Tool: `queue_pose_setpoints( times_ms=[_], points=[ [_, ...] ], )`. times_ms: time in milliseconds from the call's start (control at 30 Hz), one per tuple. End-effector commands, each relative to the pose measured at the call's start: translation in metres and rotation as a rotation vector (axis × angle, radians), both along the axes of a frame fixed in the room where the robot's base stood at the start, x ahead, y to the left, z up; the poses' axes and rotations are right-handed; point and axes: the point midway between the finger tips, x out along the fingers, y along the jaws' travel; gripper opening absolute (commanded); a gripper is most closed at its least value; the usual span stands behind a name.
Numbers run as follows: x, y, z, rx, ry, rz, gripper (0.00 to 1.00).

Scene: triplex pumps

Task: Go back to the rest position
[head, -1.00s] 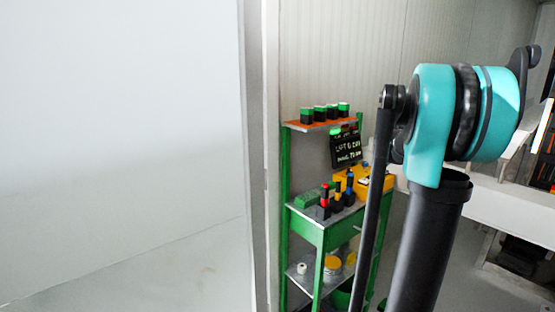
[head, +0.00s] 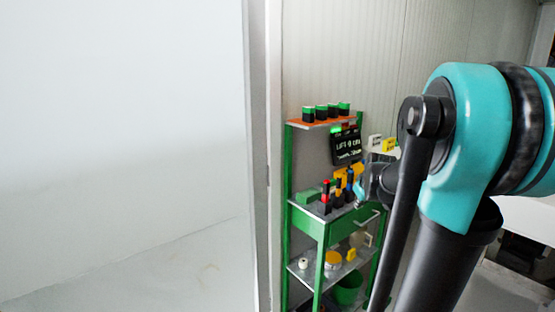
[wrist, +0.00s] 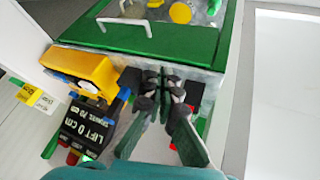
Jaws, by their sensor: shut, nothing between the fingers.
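My gripper shows in the wrist view (wrist: 164,92), with its dark fingers drawn together and nothing visible held between them. It is over the middle shelf of a green cart, close to small dark items that it partly hides. In the head view, the end of my arm is beside the right side of that shelf, partly hidden by a nearer arm link. The green cart (head: 309,227) carries a row of black and green blocks (head: 326,111) on its orange top shelf. Red-, yellow- and blue-topped pieces (head: 326,196) stand on the middle shelf.
A black sign (wrist: 88,128) reading "LIFT 0 cm" and a yellow box (wrist: 83,73) are beside my gripper. A green drawer front (wrist: 175,38) has a pale handle. Below are a yellow jar (head: 332,259) and a green bin (head: 348,288). A white wall (head: 120,120) fills the left.

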Motion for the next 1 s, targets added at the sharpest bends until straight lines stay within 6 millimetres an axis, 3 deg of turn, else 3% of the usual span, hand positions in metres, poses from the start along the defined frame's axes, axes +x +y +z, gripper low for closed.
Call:
queue_pose_setpoints(
  times_ms=[100, 300, 400, 500, 667, 1000],
  points=[
    [-0.058, 0.036, -0.035, 0.069, 0.059, -0.057, 0.00],
    [-0.166, 0.079, -0.097, 0.174, 0.170, -0.196, 0.00],
    [-0.207, 0.090, -0.121, 0.204, 0.212, -0.255, 0.00],
    [-0.235, 0.095, -0.137, 0.223, 0.239, -0.299, 0.00],
    [-0.253, 0.097, -0.147, 0.233, 0.255, -0.329, 0.00],
    [-0.253, 0.097, -0.147, 0.234, 0.255, -0.331, 0.00]
  ],
)
